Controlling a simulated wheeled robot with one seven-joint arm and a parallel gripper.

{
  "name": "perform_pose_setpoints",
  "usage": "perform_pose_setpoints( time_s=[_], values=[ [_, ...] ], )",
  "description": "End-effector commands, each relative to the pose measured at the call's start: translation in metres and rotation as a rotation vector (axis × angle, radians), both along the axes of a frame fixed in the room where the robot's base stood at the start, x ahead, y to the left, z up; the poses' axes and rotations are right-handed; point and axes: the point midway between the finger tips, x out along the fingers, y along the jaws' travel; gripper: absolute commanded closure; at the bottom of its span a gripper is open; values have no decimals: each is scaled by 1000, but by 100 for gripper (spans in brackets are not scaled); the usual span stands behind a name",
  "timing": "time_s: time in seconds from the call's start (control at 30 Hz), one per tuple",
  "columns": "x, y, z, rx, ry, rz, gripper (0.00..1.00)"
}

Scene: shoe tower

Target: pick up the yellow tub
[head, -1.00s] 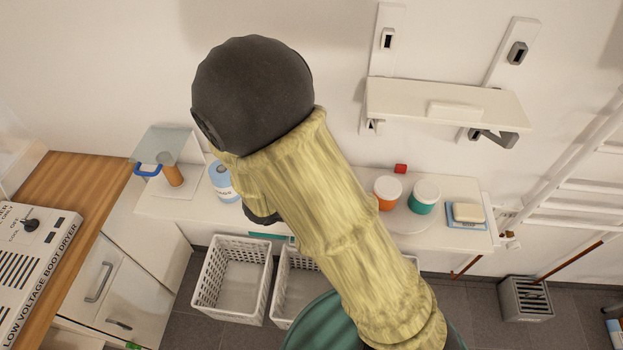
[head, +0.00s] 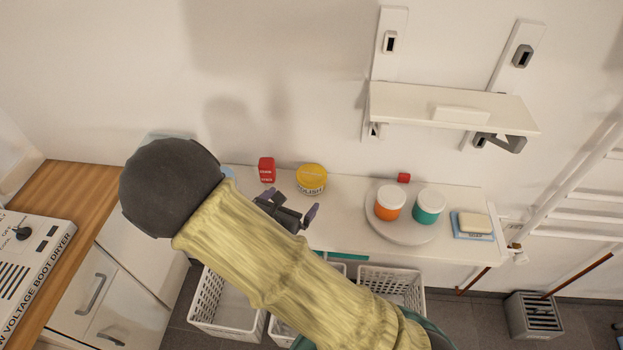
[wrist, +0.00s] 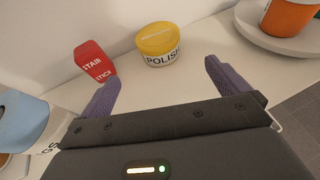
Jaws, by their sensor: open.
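The yellow tub (head: 311,179), a round tub with a yellow lid and a "POLISH" label, stands upright on the white counter (head: 345,237) near the wall. It also shows in the wrist view (wrist: 160,46), ahead of and between my fingers but beyond their tips. My gripper (head: 287,211) is open and empty, in front of the tub and a little to its left in the head view. In the wrist view its two purple fingers (wrist: 160,78) are spread wide and apart from the tub.
A red box (head: 266,169) stands left of the tub. A round tray (head: 400,234) right of it holds an orange jar (head: 387,207) and a teal jar (head: 428,208). A blue-and-white container (wrist: 28,122) is close at left in the wrist view. A shelf (head: 450,105) overhangs at right.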

Motion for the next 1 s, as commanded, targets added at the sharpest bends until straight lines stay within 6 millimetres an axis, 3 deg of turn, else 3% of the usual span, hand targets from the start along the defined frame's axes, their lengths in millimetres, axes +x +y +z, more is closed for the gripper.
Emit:
perform_pose_setpoints(
  time_s=[0.43,0.87,1.0],
  values=[
    [64,-35,-28,-1,1,-3,0],
    [71,-38,-32,0,1,-1,0],
    [81,-43,-30,-1,-1,-3,0]
  ],
)
